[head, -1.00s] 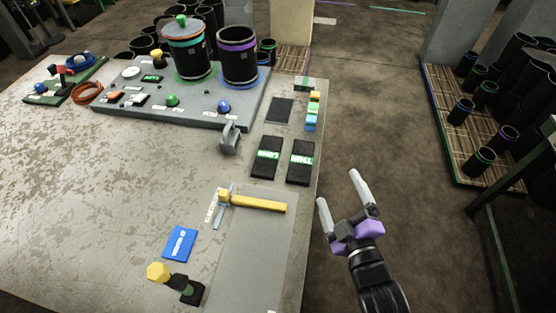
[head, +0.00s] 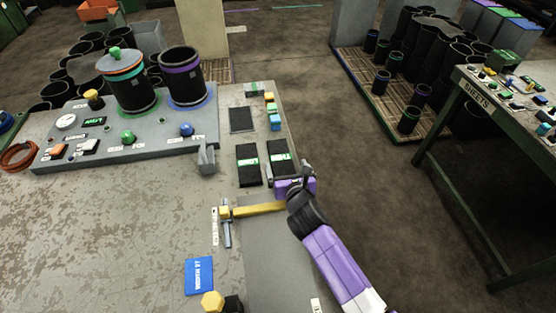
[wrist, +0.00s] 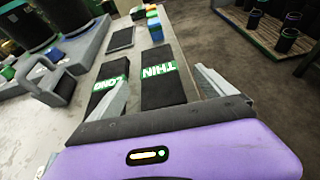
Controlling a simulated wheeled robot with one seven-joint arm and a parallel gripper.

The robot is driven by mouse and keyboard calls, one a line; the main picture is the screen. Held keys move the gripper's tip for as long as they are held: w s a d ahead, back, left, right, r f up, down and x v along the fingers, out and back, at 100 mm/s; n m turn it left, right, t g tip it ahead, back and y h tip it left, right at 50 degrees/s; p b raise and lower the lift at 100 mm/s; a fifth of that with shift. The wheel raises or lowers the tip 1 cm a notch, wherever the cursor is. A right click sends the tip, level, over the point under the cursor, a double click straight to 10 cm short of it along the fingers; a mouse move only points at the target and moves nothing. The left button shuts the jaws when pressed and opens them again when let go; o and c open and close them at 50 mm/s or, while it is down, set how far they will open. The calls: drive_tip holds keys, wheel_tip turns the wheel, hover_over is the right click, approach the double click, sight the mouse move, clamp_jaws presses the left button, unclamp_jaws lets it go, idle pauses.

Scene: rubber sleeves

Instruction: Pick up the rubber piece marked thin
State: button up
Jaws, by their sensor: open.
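The rubber piece marked thin (head: 279,151) is a flat black rectangle with a green label, lying near the table's right edge. It also shows in the wrist view (wrist: 165,89), label readable upside down, between my fingers in the picture. A second black piece, its label reading like "long" (head: 248,172), lies just to its left, and in the wrist view it (wrist: 111,84) shows partly behind the left finger. My purple gripper (head: 288,174) is open and empty at the near end of the thin piece. The head view does not show clearly whether it touches the piece.
A grey bracket (head: 206,160) stands left of the pieces. A dark pad (head: 242,119) and small coloured blocks (head: 273,113) lie beyond. A grey console (head: 70,148) holds two black cylinders.

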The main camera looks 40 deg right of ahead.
sight(280, 155)
drive_tip(key=shift+w+d+f, duration=0.1)
drive_tip(key=shift+w+d, duration=0.05)
drive_tip(key=shift+w, duration=0.1)
drive_tip(key=shift+b+x, duration=0.35)
drive_tip(key=shift+x, duration=3.25)
drive_tip(key=shift+w, duration=0.1)
drive_tip(key=c, duration=1.6)
drive_tip(key=shift+c, duration=0.8)
